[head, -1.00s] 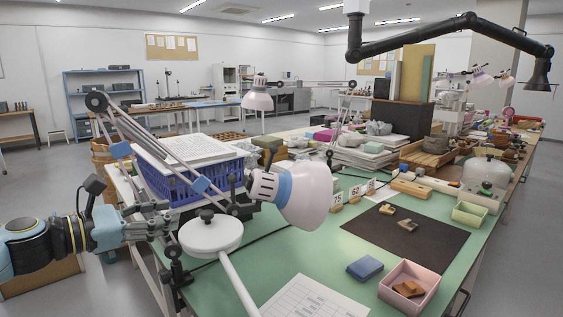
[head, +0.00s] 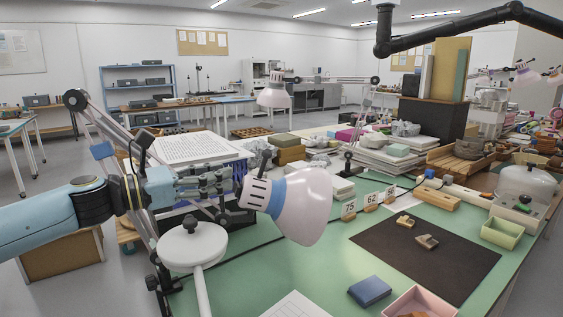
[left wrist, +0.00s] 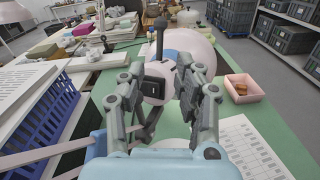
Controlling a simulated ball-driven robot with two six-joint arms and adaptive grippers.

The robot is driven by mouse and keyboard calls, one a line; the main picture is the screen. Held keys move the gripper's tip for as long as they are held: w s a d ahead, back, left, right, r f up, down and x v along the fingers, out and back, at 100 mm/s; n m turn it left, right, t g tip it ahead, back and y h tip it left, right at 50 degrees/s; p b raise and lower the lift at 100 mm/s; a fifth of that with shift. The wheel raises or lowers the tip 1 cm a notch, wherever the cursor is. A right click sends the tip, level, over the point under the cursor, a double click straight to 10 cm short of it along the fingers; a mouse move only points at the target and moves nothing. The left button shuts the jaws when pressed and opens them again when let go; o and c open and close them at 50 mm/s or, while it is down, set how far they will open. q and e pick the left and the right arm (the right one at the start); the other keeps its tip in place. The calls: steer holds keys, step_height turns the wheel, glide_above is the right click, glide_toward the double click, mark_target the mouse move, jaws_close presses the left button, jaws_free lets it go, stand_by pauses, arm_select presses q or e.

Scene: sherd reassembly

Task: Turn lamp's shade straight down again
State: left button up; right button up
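The lamp's shade (head: 302,207) is pinkish white with a blue band and a slotted white back end. It hangs tilted, its mouth facing down to the right. A dark handle stands up from its back. My left gripper (head: 236,182) is level with the shade's back end, on its left. In the left wrist view the fingers (left wrist: 162,82) are apart, with the shade's back and black switch (left wrist: 154,87) showing between and beyond them. Whether a finger touches the shade I cannot tell. My right gripper is not in view.
A white round disc (head: 192,248) on a rod stands just below my left gripper. A blue crate (left wrist: 45,123) with papers is beside it.

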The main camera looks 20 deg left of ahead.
mark_target(263, 164)
arm_select(q)
steer(key=x, duration=0.2)
steer(key=p+x, duration=0.1)
steer(key=x, duration=0.2)
steer(key=shift+w+d+r+p, duration=0.2)
steer(key=shift+w+r+p, duration=0.05)
steer(key=shift+w+p, duration=0.1)
steer(key=x, duration=0.4)
steer(key=shift+f, duration=0.15)
steer(key=shift+w+d, duration=0.25)
steer(key=shift+w, duration=0.1)
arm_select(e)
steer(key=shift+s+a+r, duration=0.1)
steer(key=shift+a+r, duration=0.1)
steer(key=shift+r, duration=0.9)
arm_select(q)
jaws_close()
